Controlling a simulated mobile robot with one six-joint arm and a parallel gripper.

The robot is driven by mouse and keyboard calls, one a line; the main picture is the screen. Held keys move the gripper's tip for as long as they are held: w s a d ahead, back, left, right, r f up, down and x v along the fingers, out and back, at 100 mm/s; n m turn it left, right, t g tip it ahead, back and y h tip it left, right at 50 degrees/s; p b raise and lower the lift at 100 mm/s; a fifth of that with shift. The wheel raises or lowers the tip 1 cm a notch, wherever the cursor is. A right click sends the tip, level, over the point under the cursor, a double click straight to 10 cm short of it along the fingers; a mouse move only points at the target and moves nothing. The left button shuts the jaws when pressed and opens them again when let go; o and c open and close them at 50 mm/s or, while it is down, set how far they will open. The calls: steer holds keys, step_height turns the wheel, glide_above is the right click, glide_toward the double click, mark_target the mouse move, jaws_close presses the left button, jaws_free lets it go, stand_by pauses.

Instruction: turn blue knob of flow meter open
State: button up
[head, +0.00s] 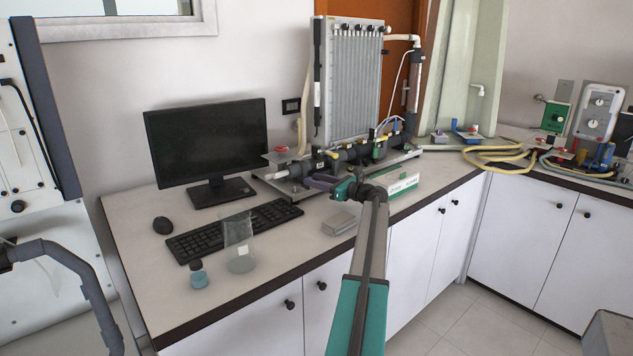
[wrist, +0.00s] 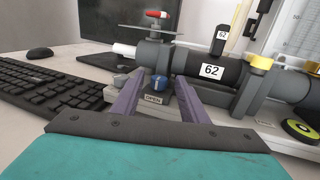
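The blue knob (wrist: 160,84) sits low on the front of the grey flow meter pipe assembly (wrist: 205,62), above a small plate reading "OPEN" (wrist: 153,98). My gripper (wrist: 158,86) has its two purple fingers apart, one on each side of the knob in the picture. A gap shows between the knob and each finger, so it is not gripped. How far the fingertips reach in depth is hard to tell. In the head view my gripper (head: 322,183) is at the front left of the pipe assembly (head: 345,156), and the blue knob cannot be made out.
A red-handled valve (wrist: 158,14) and a yellow knob (wrist: 262,62) are on the assembly. A keyboard (head: 236,231), monitor (head: 207,141), glass beaker (head: 239,246) and blue-liquid bottle (head: 199,276) stand to the left. A grey box (head: 339,222) lies near the bench's front edge.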

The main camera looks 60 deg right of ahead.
steer(key=s, duration=0.9)
steer(key=s+b, duration=0.1)
steer(key=s, duration=0.3)
steer(key=shift+s+a, duration=0.3)
steer(key=shift+s, duration=0.1)
